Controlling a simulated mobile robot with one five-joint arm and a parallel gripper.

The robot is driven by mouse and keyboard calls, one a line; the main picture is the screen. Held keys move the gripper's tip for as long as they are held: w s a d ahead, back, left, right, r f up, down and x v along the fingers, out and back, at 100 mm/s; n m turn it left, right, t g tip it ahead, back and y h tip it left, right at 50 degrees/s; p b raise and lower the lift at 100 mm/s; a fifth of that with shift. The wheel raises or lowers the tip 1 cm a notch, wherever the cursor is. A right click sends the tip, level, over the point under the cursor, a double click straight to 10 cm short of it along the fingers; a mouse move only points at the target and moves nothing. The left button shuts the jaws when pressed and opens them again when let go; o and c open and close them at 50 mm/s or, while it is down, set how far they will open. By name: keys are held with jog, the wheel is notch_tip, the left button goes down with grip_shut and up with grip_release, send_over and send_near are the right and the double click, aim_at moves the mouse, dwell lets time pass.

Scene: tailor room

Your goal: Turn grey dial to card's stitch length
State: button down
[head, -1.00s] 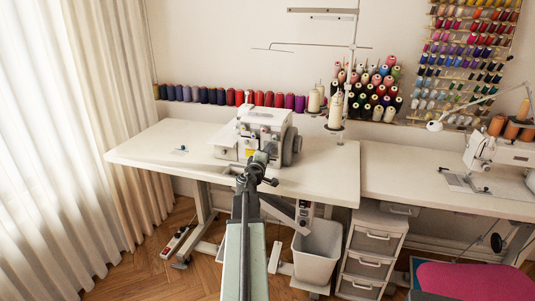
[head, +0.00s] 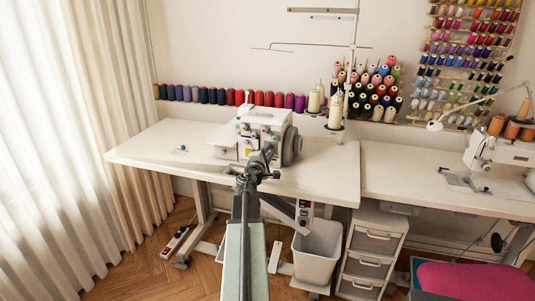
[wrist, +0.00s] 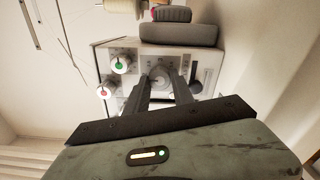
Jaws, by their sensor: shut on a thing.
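The white sewing machine (head: 262,128) stands on the table behind my arm. In the wrist view its front panel (wrist: 118,52) faces me, with the round grey dial (wrist: 160,77) near the middle. My gripper (wrist: 160,84) has one finger on each side of the dial and is shut on it. The dial's marks are too small and partly covered to read. In the head view my arm hides the dial and part of the machine's front. I cannot make out a card with a stitch length in either view.
A green-centred knob (wrist: 121,64) and a red-centred knob (wrist: 104,91) sit left of the dial, and a dark vertical slot (wrist: 195,78) is right of it. The white table (head: 150,152) is mostly clear left of the machine. A thread stand (head: 335,118) rises behind.

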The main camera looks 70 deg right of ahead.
jog(key=c, duration=1.1)
grip_release()
jog(key=a, duration=0.8)
jog(key=shift+s, duration=0.25)
jog(key=shift+d, duration=0.1)
